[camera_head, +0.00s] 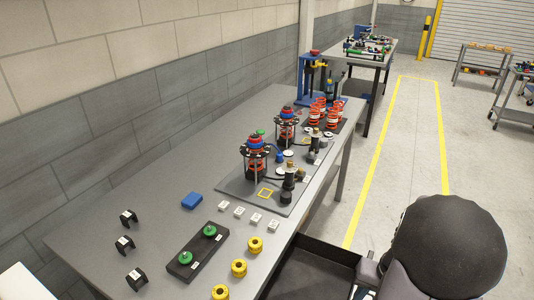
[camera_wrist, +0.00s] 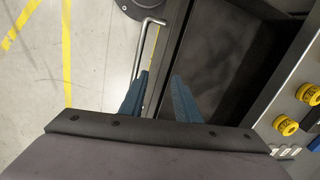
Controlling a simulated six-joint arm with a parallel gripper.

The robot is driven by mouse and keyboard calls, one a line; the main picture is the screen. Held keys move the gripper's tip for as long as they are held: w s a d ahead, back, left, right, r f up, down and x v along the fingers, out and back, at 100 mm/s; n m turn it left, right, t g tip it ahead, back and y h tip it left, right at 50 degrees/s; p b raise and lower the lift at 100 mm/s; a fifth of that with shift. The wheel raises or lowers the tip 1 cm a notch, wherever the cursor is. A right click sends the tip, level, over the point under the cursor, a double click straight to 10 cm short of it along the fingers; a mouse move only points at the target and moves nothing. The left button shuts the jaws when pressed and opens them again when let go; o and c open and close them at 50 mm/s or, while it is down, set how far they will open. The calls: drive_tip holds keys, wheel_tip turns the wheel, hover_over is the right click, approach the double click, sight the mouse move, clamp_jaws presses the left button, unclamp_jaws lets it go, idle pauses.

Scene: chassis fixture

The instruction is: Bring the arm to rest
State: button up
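My gripper (camera_wrist: 160,84) shows in the wrist view with its two blue fingers apart and nothing between them. It is above the edge of a dark open tray (camera_wrist: 215,95), beside a bent metal handle (camera_wrist: 141,48). In the head view, my arm (camera_head: 445,245) is at the lower right, off the right side of the grey workbench (camera_head: 160,165). The fingers cannot be made out in the head view.
The dark tray (camera_head: 305,275) sits along the bench's front edge. Fixtures with red springs (camera_head: 256,162) stand farther back. Open floor lies right.

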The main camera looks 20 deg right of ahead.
drive_tip(key=a+r+n, duration=0.2)
drive_tip(key=a+n, duration=0.1)
drive_tip(key=a, duration=0.7)
drive_tip(key=w+a+r+n+g+h+p, duration=0.1)
drive_tip(key=a+n, duration=0.3)
drive_tip(key=a, duration=0.6)
drive_tip(key=shift+a+r+n, duration=0.3)
drive_tip(key=shift+a+r, duration=0.05)
drive_tip(key=shift+r, duration=0.2)
